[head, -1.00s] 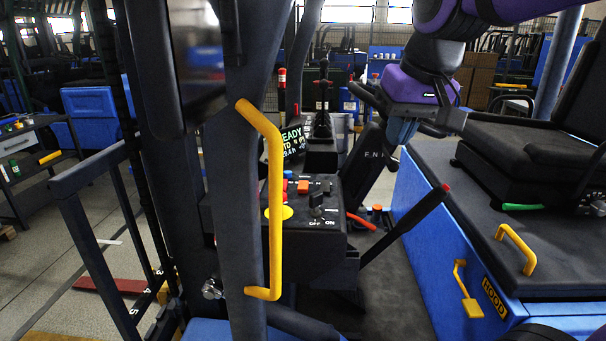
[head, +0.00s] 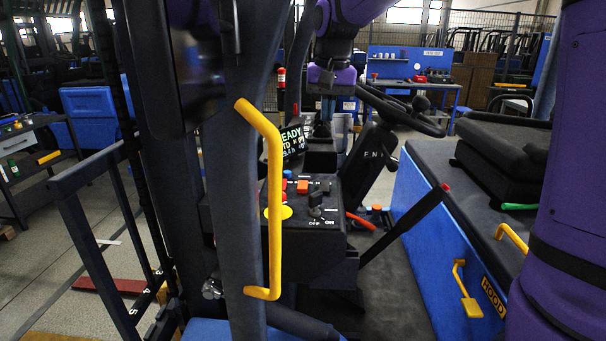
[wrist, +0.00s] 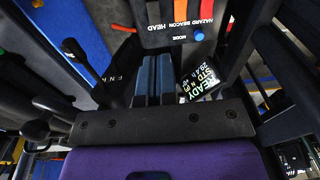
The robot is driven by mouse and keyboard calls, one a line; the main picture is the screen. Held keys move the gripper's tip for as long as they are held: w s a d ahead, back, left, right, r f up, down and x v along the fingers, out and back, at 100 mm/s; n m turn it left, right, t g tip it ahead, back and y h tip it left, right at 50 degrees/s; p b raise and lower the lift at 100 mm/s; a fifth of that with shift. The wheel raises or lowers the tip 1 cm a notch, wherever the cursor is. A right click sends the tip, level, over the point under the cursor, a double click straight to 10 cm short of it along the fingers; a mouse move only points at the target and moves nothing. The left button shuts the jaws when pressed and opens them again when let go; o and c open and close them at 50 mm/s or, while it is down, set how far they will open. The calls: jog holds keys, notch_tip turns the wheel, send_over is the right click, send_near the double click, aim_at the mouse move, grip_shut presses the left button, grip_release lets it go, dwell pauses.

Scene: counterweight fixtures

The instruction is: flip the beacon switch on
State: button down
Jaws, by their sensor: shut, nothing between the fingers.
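In the wrist view, a dark panel with the label BEACON (wrist: 180,12) is at the top edge, between the labels HEAD and HAZARD. In the head view, the side console (head: 300,222) carries small coloured and black controls and an OFF/ON knob (head: 315,206); which one is the beacon switch is too small to tell. My gripper (wrist: 153,80) is shut and empty, its fingers pointing toward the panel but apart from it. In the head view my gripper (head: 322,108) is beyond the side console, its tips not clearly visible.
The READY display (head: 291,142) is left of my gripper; the steering wheel (head: 402,112) is to its right. A yellow grab handle (head: 275,200) on a dark post stands in front of the console. A black lever (head: 405,225) rises at the right.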

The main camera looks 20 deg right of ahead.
jog(key=m+g, duration=0.1)
send_over(303, 187)
jog(key=w+d, duration=0.1)
jog(key=w, duration=0.2)
notch_tip(303, 187, down, 4)
jog(key=shift+f, duration=0.1)
notch_tip(303, 187, down, 14)
dwell(0.5)
